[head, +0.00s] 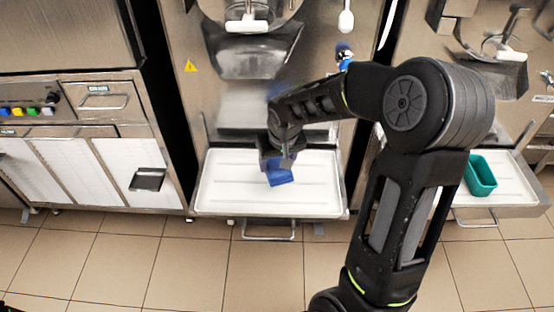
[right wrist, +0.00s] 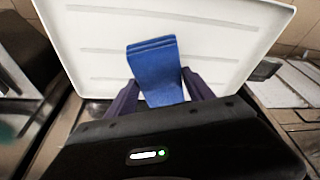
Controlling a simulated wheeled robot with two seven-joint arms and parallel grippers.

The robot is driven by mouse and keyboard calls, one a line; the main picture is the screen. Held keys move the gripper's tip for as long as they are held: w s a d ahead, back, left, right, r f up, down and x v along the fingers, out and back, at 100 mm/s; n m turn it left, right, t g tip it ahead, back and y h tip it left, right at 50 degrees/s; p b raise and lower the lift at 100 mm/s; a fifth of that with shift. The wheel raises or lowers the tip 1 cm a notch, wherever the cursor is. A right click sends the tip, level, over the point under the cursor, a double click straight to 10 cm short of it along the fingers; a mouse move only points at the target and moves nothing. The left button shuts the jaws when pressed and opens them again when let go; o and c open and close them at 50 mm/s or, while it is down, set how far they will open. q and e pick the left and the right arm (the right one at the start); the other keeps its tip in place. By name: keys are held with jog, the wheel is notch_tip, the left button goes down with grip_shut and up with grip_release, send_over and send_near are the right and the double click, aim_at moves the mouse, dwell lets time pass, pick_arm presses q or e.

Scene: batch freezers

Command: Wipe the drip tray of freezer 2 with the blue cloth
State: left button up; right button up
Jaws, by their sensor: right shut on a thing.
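The blue cloth (head: 280,177) is a small folded pad. My right gripper (head: 275,162) is shut on it, over the middle of a white drip tray (head: 225,195) on the centre freezer. In the right wrist view the cloth (right wrist: 155,70) stands out between the two dark fingers (right wrist: 160,95), with the white tray (right wrist: 225,65) behind it. I cannot tell whether the cloth touches the tray. The tray has shallow ridges and looks otherwise empty. My left gripper does not show.
The centre freezer's steel front (head: 245,100) rises behind the tray. On the right, another freezer's tray (head: 510,185) holds a teal container (head: 480,175). A steel cabinet (head: 85,140) with white panels stands at left. A handle (head: 268,230) sits below the centre tray. Tiled floor lies in front.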

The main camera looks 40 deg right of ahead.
jog(key=shift+f+b, duration=1.05)
jog(key=shift+f, duration=0.8)
jog(key=shift+f+b, duration=1)
jog(key=shift+f, duration=0.1)
jog(key=shift+w+a+b, duration=0.45)
jog(key=shift+w+a, duration=0.2)
jog(key=shift+a, duration=0.15)
jog(key=shift+w+a+r, duration=0.15)
jog(key=shift+w+a, duration=0.45)
jog(key=shift+a, duration=0.2)
jog(key=shift+f+b, duration=0.2)
jog(key=shift+b, duration=0.35)
